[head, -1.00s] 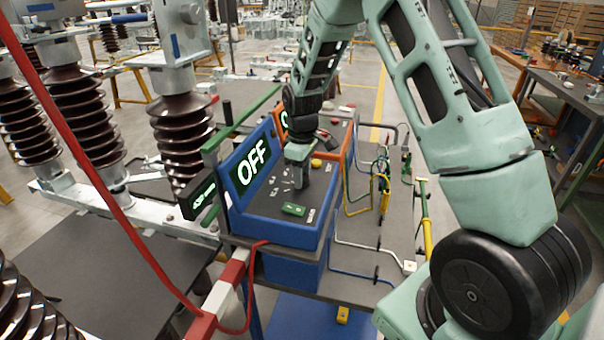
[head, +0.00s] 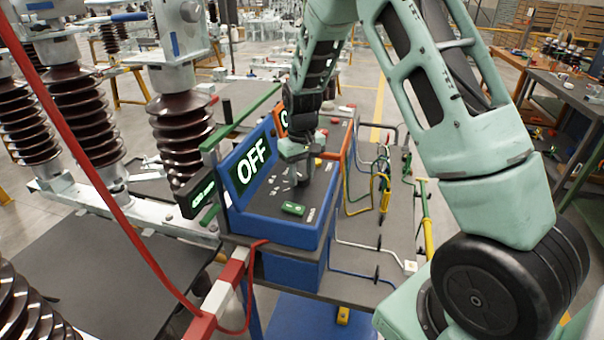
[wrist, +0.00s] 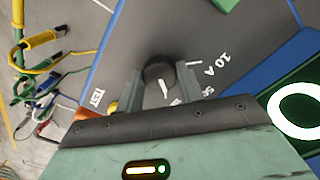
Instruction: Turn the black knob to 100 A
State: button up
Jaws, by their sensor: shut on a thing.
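The black knob (wrist: 157,72) sits on the grey panel top of the blue box, between the two fingers of my gripper (wrist: 160,82) in the wrist view. The fingers are shut on its sides. A white pointer line on the knob points down toward the gripper body in that view. A "10 A" mark (wrist: 216,67) shows right of the knob; another mark starting with 5 is partly hidden, and no 100 A mark is readable. In the head view my gripper (head: 308,180) reaches down onto the blue box (head: 275,231), and the knob is hidden.
The box's upright display (head: 252,167) reads OFF. An orange box (head: 347,150) stands behind. Coloured cables (head: 383,190) hang on the right.

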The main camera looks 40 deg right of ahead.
aim_at(302, 176)
jog(key=shift+m, duration=1)
jog(key=shift+w, duration=0.1)
jog(key=o, duration=1)
jog(key=shift+r, duration=0.1)
notch_tip(302, 176, up, 17)
jog(key=b, duration=0.3)
jog(key=shift+r, duration=0.15)
